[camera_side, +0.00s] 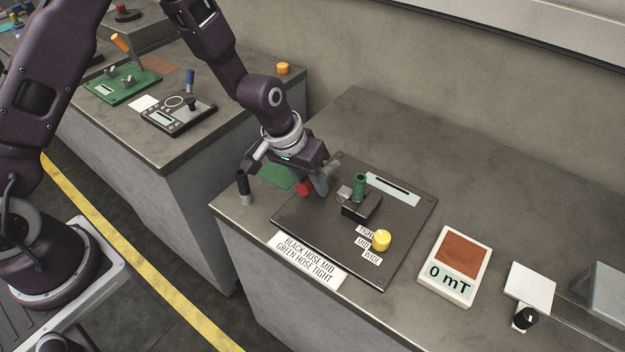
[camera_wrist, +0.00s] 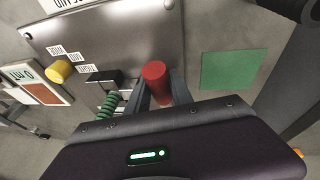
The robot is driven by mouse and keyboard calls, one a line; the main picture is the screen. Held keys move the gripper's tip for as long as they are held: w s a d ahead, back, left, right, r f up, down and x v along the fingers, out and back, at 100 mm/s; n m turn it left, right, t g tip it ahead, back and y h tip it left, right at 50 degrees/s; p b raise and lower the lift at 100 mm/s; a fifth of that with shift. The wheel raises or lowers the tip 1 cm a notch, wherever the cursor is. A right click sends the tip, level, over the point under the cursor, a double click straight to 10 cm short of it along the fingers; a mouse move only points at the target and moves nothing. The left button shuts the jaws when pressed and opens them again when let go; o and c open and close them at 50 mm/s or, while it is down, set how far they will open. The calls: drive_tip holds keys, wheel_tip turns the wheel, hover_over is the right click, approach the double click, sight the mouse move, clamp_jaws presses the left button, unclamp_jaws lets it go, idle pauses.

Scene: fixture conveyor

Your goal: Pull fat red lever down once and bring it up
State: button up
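The fat red lever (camera_side: 303,188) is at the left part of a dark panel on the near bench. It shows in the wrist view as a thick red cylinder (camera_wrist: 155,76). My gripper (camera_side: 321,188) is down at the lever, its fingers beside the red end. In the wrist view my gripper's two fingers (camera_wrist: 162,98) flank the red cylinder, one on each side. Whether they press on it or stand slightly apart is not clear. The lever's base is partly hidden by the gripper. The dark panel (camera_side: 300,222) lies flat on the bench.
Right of the lever stand a green hose piece (camera_side: 359,185), a black block (camera_side: 361,208) and a yellow knob (camera_side: 382,239). A scale reading "0 mT" (camera_side: 453,266) lies right. The back of the bench is clear.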

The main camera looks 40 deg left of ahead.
drive_tip(key=o, duration=0.3)
drive_tip(key=v, duration=0.7)
drive_tip(key=shift+r, duration=0.1)
drive_tip(key=shift+c, duration=0.6)
drive_tip(key=w+r+n, duration=0.1)
drive_tip(key=n, duration=0.1)
drive_tip(key=w+r+n+g, duration=0.1)
drive_tip(key=w+n, duration=0.1)
drive_tip(key=n, duration=0.1)
drive_tip(key=w+r+n+g, duration=0.1)
drive_tip(key=w+n, duration=0.1)
drive_tip(key=shift+w+a+n, duration=0.2)
drive_tip(key=shift+a+n, duration=0.1)
drive_tip(key=shift+n, duration=0.1)
clamp_jaws()
wheel_tip(320, 180, up, 7)
drive_tip(key=a+n+g, duration=0.2)
drive_tip(key=n+g, duration=0.2)
drive_tip(key=n, duration=0.6)
drive_tip(key=x, duration=1.3)
drive_tip(key=shift+w+d, duration=0.3)
drive_tip(key=shift+d, duration=0.1)
